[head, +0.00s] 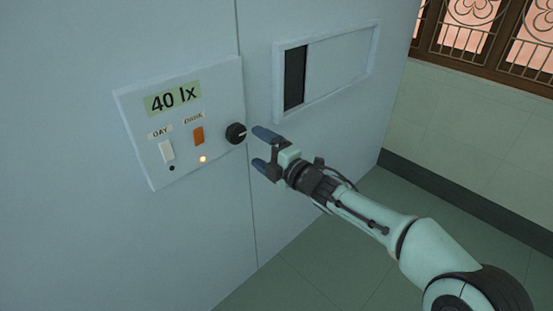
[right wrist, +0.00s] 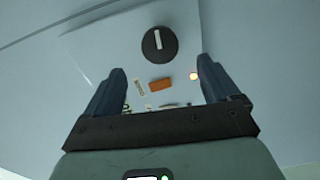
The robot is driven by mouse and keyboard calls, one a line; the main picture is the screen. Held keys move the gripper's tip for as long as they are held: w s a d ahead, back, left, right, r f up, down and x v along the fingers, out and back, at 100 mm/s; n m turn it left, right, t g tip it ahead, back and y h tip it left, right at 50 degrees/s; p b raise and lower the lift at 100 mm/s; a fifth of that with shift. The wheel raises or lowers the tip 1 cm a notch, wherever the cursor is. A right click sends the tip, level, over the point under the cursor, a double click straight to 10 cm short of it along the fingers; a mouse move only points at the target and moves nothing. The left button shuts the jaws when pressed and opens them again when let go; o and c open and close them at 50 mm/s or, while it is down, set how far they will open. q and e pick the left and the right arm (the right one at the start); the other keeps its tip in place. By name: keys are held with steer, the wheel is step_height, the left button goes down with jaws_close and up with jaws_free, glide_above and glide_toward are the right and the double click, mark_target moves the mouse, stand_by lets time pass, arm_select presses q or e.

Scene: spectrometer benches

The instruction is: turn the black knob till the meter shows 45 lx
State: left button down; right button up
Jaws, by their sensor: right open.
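The black knob (head: 236,133) sits at the right side of a pale wall panel (head: 215,82) and has a white pointer line. The meter (head: 173,98) at the panel's top reads 40 lx. My right gripper (head: 262,149) is open and empty, just to the right of the knob and apart from it. In the right wrist view the knob (right wrist: 159,44) lies ahead of the open fingers (right wrist: 160,86), its white line almost upright in the picture. My left gripper is not in view.
Below the meter are a white switch (head: 166,151) labelled DAY and an orange switch (head: 198,136) with a dim label. A small lamp (head: 202,159) glows under the orange switch. A framed sliding window (head: 325,72) is at the right; the floor (head: 330,255) is clear.

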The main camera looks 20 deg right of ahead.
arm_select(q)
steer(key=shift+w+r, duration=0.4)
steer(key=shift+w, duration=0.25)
arm_select(e)
steer(key=v, duration=0.6)
